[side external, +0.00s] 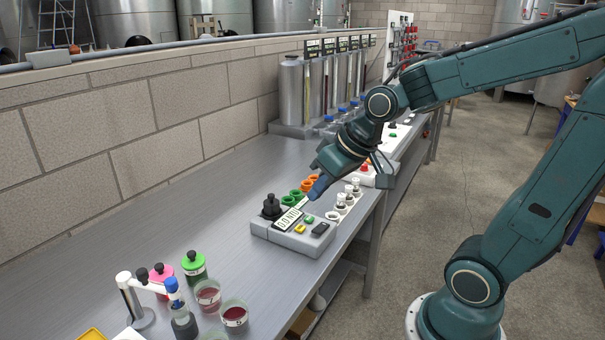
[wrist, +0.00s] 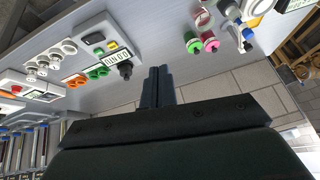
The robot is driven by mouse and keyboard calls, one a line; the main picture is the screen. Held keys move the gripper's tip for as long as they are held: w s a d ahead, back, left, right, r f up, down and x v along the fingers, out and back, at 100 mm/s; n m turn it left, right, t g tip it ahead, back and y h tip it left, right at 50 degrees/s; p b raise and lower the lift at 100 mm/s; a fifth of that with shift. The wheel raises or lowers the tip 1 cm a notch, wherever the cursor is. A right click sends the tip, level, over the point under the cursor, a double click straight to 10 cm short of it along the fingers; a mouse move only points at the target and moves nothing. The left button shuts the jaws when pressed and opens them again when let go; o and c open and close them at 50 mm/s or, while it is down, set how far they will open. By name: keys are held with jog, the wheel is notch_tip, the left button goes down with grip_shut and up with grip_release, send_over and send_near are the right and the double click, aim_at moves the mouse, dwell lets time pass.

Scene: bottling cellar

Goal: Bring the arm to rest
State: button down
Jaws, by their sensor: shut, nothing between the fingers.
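My gripper (side external: 318,188) hangs over the metal bench, close above a grey box with a display (side external: 290,228). In the wrist view my gripper (wrist: 158,72) shows its two fingers together with nothing between them. The grey box, also in the wrist view (wrist: 97,40), carries a black knob, a display and coloured buttons. I cannot tell the exact gap between the fingertips and the things below.
Green and orange rings (side external: 297,195) and white sockets (side external: 342,203) sit beside the box. Bottles with pink and green caps (side external: 194,266) and cups of red liquid (side external: 234,316) stand at the front. A block wall (side external: 120,130) runs behind. Bare bench (side external: 150,220) lies left.

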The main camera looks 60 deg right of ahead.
jog(key=s+a+r, duration=0.1)
jog(key=s, duration=0.4)
jog(key=s+a+r+n, duration=0.1)
jog(key=s+r, duration=0.1)
jog(key=s, duration=0.4)
jog(key=shift+s+a+r+g+h, duration=0.25)
jog(key=shift+a+r+g+h, duration=0.05)
jog(key=shift+a, duration=0.05)
dwell(0.9)
